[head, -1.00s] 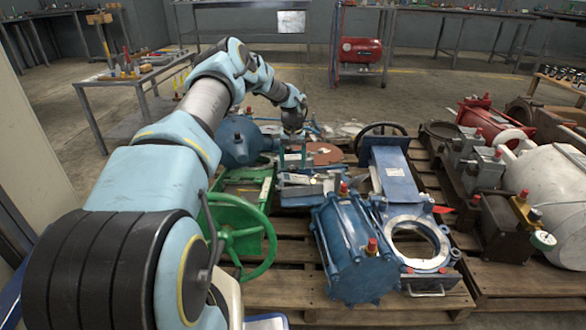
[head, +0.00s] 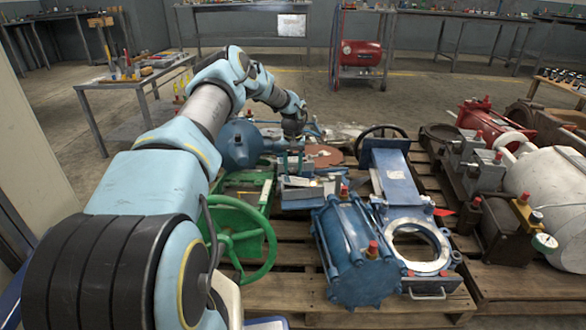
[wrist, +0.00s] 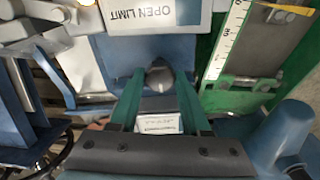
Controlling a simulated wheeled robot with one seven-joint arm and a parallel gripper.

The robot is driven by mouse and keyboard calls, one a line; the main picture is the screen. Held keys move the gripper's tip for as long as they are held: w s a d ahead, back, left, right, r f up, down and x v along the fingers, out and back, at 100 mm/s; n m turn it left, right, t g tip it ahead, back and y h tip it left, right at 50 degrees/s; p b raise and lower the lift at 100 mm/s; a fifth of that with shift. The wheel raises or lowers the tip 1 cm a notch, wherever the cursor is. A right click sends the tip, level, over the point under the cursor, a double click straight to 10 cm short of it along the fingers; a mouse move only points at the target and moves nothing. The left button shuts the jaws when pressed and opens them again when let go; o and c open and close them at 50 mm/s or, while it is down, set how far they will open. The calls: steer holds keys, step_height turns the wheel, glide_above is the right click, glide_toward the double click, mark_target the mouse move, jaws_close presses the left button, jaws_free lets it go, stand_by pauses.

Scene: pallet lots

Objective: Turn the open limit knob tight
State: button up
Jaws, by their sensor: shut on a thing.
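The open limit knob (wrist: 160,77) is a small dark grey rounded knob in the wrist view. It sits just below a white label plate (wrist: 152,20) that reads OPEN LIMIT upside down. My gripper (wrist: 160,84) has its two green fingers on either side of the knob, closed on it. The fingers hide its sides, and I cannot tell how tight it is. In the head view my gripper (head: 292,158) points down among the blue and green parts on the pallet; the knob is too small to make out there.
A second small label (wrist: 158,124) shows between the fingers. In the head view a green handwheel (head: 240,243), a blue cylinder (head: 355,250) and a blue gate valve (head: 395,180) crowd the pallet.

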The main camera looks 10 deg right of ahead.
jaws_close()
